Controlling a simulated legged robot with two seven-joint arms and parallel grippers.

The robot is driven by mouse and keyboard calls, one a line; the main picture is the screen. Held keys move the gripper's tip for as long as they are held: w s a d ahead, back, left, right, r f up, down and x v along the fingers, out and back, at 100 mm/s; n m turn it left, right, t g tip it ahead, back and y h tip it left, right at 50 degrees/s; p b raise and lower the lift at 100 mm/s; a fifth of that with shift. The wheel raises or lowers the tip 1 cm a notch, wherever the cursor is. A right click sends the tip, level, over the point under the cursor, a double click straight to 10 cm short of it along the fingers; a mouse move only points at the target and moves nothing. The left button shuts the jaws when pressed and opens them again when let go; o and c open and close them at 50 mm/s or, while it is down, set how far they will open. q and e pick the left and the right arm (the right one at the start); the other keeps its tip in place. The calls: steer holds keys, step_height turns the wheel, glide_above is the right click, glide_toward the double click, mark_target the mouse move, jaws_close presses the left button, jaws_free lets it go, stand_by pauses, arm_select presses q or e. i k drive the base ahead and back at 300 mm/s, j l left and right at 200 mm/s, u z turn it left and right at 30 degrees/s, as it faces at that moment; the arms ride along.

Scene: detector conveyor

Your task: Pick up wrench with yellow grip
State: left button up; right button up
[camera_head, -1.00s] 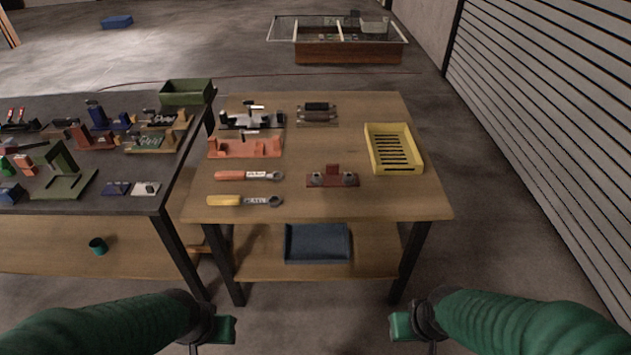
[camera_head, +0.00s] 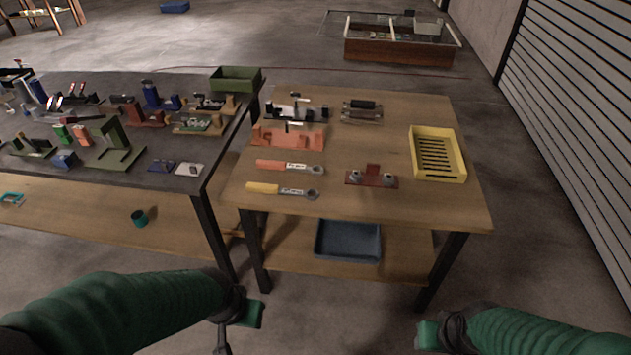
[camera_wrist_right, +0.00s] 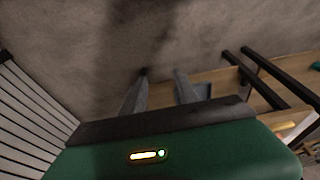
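The wrench with the yellow grip (camera_head: 283,190) lies flat near the front left of the wooden table (camera_head: 447,208), its grip pointing left and its metal ring head right. A similar wrench with an orange-red grip (camera_head: 290,167) lies just behind it. My left gripper (camera_head: 240,318) is low in front of the table, away from the wrench; its fingertips do not show clearly. My right gripper (camera_head: 428,337) is low at the front right, also away from it. In the right wrist view its two grey fingers (camera_wrist_right: 161,88) stand apart with nothing between them.
On the table stand an orange fixture (camera_head: 288,137), a dark red fixture (camera_head: 371,177) and a yellow slotted tray (camera_head: 440,155). A blue bin (camera_head: 347,241) sits on the shelf below. A dark table (camera_head: 150,190) with several parts adjoins at left. Floor before the tables is clear.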

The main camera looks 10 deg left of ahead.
mark_target(252, 187)
steer(key=i+j, duration=0.2)
steer(key=i, duration=0.2)
steer(key=i+j, duration=0.15)
steer(key=i, duration=0.25)
steer(key=i+j, duration=0.2)
steer(key=i, duration=0.2)
steer(key=i+j, duration=0.15)
steer(key=i, duration=0.25)
steer(key=j+u, duration=0.05)
